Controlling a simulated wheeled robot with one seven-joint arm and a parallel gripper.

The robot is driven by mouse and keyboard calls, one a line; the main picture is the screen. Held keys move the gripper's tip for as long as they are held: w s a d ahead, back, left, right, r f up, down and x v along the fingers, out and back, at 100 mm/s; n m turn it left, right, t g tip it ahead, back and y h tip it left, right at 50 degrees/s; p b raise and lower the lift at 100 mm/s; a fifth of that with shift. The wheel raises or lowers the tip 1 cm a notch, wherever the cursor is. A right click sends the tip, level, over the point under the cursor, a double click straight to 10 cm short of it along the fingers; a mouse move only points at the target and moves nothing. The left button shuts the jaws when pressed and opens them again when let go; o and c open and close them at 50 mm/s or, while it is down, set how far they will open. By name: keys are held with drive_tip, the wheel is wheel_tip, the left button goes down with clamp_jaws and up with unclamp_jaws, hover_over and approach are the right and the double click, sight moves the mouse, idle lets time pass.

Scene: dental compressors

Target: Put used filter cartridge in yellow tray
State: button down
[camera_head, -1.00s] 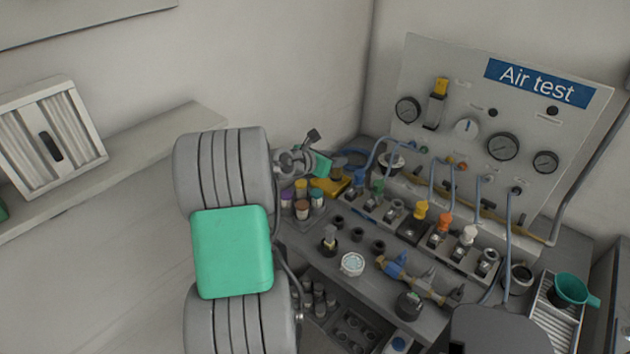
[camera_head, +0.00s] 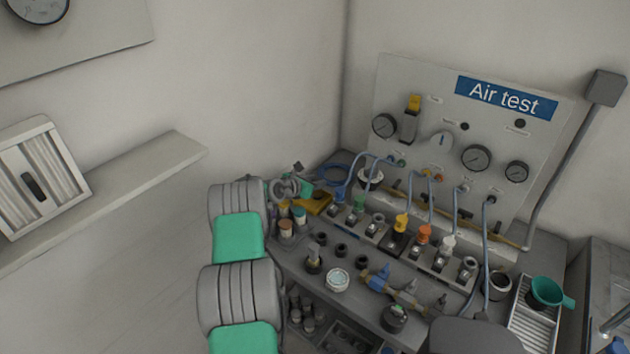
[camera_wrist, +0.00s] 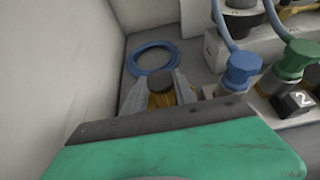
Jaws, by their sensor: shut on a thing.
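My gripper (camera_wrist: 160,93) is shut in the wrist view, with one grey finger on each side of a short amber and dark piece, which I take for the used filter cartridge (camera_wrist: 160,90). Its lower part is hidden by my green gripper housing. In the head view my gripper (camera_head: 304,188) is at the back left of the bench, right by the yellow tray (camera_head: 319,204). The tray is partly covered by my arm, and I cannot make out the cartridge there. I cannot tell whether the cartridge touches the tray.
A coiled blue hose (camera_wrist: 153,57) lies by the wall behind my gripper. Blue (camera_wrist: 240,66) and green (camera_wrist: 296,58) hose fittings stand close on the right. Small jars (camera_head: 287,228) stand in front of the tray. The Air test panel (camera_head: 470,140) rises behind.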

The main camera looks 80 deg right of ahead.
drive_tip(key=shift+f+b, duration=0.15)
drive_tip(key=shift+b, duration=0.15)
drive_tip(key=c, duration=1)
unclamp_jaws()
drive_tip(key=shift+r+p, duration=0.3)
drive_tip(key=shift+w+a+r, duration=0.1)
drive_tip(key=shift+w+a, duration=0.1)
drive_tip(key=shift+a, duration=0.15)
drive_tip(key=b+v, duration=0.1)
drive_tip(key=v, duration=1)
drive_tip(key=shift+b, duration=0.4)
drive_tip(key=shift+a, duration=0.1)
